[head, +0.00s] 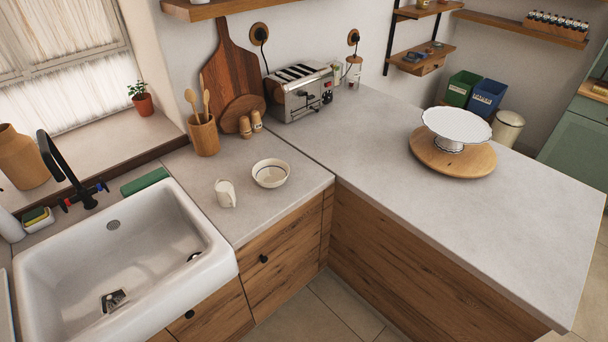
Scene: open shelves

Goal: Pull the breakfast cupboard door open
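Neither of my grippers shows in the head view. Which front is the breakfast cupboard door cannot be told here. A wooden front (285,262) with a black round knob (264,259) is under the counter beside the sink, and it looks shut. Another wooden front (215,312) with a black knob (189,314) is below the sink, partly cut off by the lower edge. A green cupboard (578,148) stands at the far right, only partly in view.
A white sink (150,245) is at the left. A bowl (270,173) and a cream mug (226,193) stand on the counter (205,175). A toaster (299,92) is at the back. A cake stand (456,125) sits on a round board. The peninsula's front is clear.

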